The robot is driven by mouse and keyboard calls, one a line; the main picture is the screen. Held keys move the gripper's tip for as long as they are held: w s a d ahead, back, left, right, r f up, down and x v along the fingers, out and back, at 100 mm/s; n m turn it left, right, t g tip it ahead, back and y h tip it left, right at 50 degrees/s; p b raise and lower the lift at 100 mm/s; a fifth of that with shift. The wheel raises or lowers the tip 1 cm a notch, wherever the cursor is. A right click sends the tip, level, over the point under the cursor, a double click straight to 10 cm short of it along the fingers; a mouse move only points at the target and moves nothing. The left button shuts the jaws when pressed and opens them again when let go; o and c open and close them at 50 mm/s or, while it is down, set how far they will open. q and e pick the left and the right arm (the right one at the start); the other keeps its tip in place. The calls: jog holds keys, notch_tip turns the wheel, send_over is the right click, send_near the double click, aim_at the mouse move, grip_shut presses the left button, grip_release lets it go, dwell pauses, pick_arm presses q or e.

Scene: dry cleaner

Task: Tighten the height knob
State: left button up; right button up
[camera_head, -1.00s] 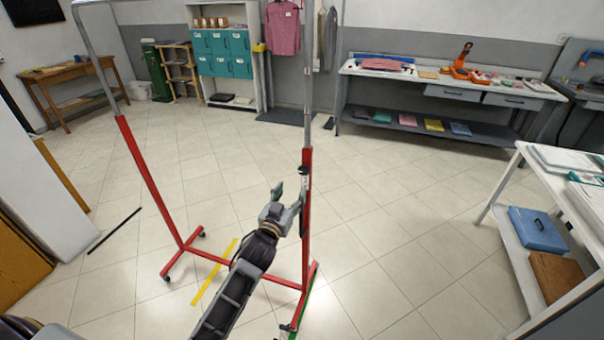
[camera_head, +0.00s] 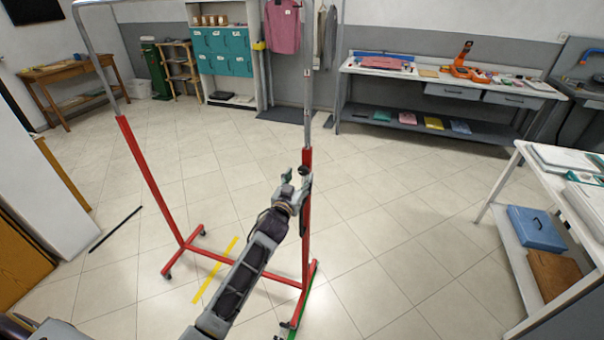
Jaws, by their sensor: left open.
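The garment rack has red lower posts and grey upper tubes; its right red post (camera_head: 307,245) stands in front of me. The dark height knob (camera_head: 304,171) sits near the top of that red post, where the grey tube enters it. My left gripper (camera_head: 296,176) is open, with its fingertips close to the knob, just below and left of it. I cannot tell whether the fingers touch the knob. Part of the post is hidden behind the gripper. My right gripper is not in view.
The rack's left red post (camera_head: 150,180) stands to the left on wheeled feet. A white table (camera_head: 500,190) with a blue case (camera_head: 537,228) on its lower shelf is at the right. A workbench (camera_head: 440,85) lines the back wall.

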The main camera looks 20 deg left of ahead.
aim_at(303, 173)
pick_arm(q)
jog(key=shift+w, duration=1.35)
jog(key=shift+w+d, duration=0.1)
jog(key=shift+w, duration=0.25)
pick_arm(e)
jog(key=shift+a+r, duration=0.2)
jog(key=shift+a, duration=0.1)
pick_arm(q)
jog(key=c, duration=1)
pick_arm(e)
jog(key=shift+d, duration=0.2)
